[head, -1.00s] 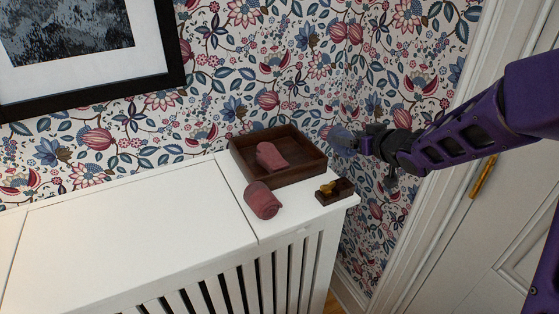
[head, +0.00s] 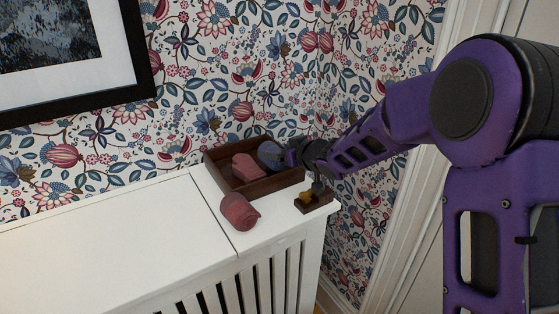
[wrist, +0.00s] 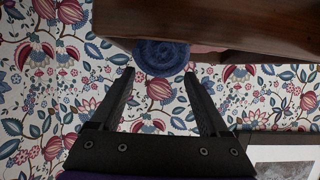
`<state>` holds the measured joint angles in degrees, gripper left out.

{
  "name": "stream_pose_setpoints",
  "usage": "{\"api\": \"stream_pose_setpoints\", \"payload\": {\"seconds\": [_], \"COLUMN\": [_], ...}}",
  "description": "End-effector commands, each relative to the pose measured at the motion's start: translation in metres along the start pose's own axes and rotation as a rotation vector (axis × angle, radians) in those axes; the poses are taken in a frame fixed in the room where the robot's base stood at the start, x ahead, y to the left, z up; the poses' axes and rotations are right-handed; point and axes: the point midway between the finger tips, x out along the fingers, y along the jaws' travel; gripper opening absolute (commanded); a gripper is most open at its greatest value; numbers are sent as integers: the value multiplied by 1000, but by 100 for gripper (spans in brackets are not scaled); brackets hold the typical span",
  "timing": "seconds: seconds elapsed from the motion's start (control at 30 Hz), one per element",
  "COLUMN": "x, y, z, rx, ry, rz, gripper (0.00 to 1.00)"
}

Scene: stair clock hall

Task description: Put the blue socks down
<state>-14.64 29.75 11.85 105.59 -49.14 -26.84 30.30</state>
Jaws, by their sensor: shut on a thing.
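The rolled blue socks (head: 270,154) are at the right end of the dark wooden tray (head: 280,183), and my gripper (head: 284,154) is shut on them. In the wrist view the blue socks (wrist: 160,57) sit between the two fingertips (wrist: 160,72), overlapping the edge of the tray (wrist: 250,22). I cannot tell whether they touch the tray's floor. A rolled dull red pair (head: 247,168) lies in the tray, just left of the blue socks.
Another rolled red pair (head: 239,211) lies on the white radiator cover (head: 120,245), in front of the tray. A small dark block with a brass piece (head: 313,201) stands by the cover's right edge. Flowered wallpaper rises behind. The cover's left part is clear.

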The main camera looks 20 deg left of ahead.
Motion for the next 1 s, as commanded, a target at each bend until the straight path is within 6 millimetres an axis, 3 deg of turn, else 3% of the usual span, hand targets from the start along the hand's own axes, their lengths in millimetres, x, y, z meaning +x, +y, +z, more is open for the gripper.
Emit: {"api": "stream_pose_setpoints", "payload": {"seconds": [0.1, 0.47, 0.5, 0.6, 0.9, 1.0], "x": [7, 8, 8, 8, 6, -5], "y": [-1, 0, 0, 0, 0, 1], "z": [17, 20, 19, 19, 14, 14], "rx": [1, -1, -1, -1, -1, 0], "ry": [-1, 0, 0, 0, 0, 1], "rz": [-1, 0, 0, 0, 0, 1], "gripper": [23, 23, 82, 100, 100, 100]}}
